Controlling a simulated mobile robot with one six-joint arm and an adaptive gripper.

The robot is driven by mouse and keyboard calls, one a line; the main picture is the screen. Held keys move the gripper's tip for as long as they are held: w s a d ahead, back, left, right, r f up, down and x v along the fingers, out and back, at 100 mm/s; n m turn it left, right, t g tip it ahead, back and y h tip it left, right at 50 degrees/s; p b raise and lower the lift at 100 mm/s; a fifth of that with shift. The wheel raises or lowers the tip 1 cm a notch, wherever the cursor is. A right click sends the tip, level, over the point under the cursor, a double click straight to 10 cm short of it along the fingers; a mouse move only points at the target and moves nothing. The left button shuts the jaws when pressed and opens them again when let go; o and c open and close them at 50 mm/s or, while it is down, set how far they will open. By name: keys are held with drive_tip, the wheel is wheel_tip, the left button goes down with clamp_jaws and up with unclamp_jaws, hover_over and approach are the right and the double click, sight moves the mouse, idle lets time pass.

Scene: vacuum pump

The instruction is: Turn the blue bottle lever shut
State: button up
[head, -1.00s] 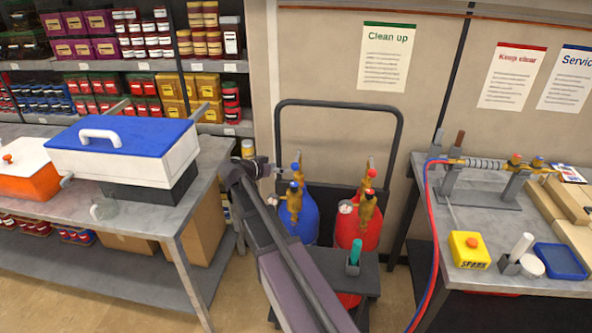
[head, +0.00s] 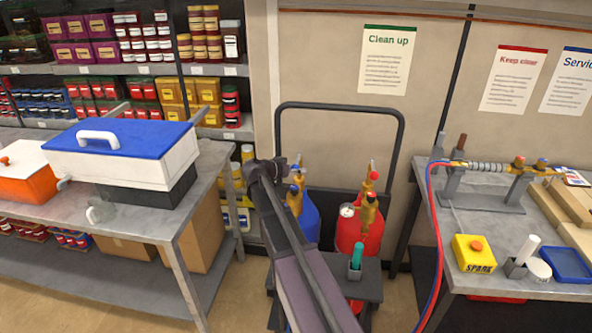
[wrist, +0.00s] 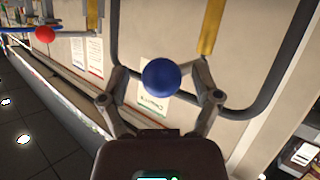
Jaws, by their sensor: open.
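The blue bottle (head: 308,222) stands upright in a cart, left of the red bottle (head: 352,232). My arm hides much of the blue bottle's left side. Its brass valve (head: 295,202) shows beside my arm, with small blue knobs near the top. In the wrist view a round blue knob (wrist: 161,78) sits between the fingers of my gripper (wrist: 160,70). How far the knob lies along the fingers is hard to tell. The lever's bar is not clearly visible.
The cart's dark hoop handle (head: 340,106) rises behind the bottles. A red ball (wrist: 44,34) shows at the wrist view's left. A workbench (head: 470,225) with hoses and a yellow box (head: 473,253) stands right; another table (head: 215,165) stands left.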

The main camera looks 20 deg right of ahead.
clamp_jaws()
drive_tip(key=shift+d, duration=0.1)
